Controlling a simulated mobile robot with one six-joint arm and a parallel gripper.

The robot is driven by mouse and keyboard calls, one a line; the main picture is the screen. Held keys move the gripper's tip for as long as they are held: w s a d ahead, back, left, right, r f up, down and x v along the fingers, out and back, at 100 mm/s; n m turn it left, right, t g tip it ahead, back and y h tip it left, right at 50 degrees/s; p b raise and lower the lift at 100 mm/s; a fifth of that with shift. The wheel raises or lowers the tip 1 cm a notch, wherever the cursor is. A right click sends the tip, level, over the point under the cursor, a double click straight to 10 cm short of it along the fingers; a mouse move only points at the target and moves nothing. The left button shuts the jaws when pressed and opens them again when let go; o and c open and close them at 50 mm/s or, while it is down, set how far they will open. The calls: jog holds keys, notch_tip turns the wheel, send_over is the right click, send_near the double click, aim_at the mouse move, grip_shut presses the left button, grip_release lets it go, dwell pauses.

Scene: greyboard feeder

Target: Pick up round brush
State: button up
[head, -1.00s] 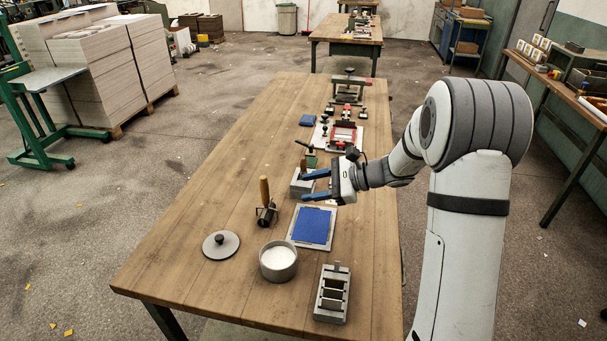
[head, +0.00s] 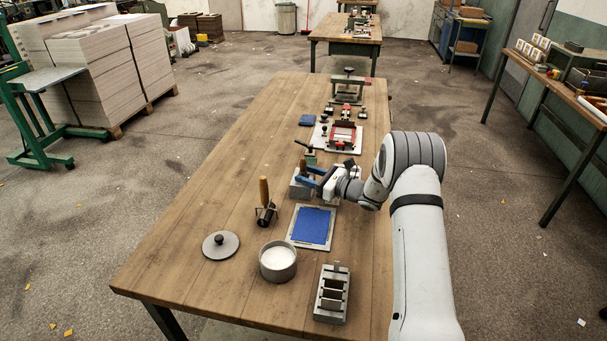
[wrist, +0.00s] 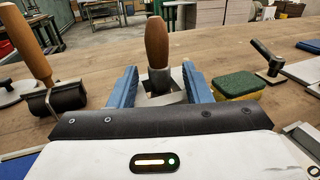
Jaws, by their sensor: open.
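The round brush shows in the wrist view as an upright wooden handle (wrist: 156,42) with a grey metal collar, standing in a grey holder. In the head view its brown handle (head: 303,165) rises from the grey holder box (head: 298,191) near the table's middle. Its bristles are hidden. My gripper (head: 303,177) is open at the holder, its blue fingers reaching left. In the wrist view the two fingers (wrist: 158,80) lie on either side of the brush's lower part, with gaps visible. I cannot tell if either finger touches it.
A roller with a wooden handle (head: 264,194) stands left of the holder. A green and yellow sponge (wrist: 238,84) lies to the right in the wrist view. A blue pad (head: 312,226), white-filled pot (head: 278,262) and lid (head: 220,244) are nearer. The table's left side is clear.

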jog(key=shift+x, duration=0.9)
grip_shut()
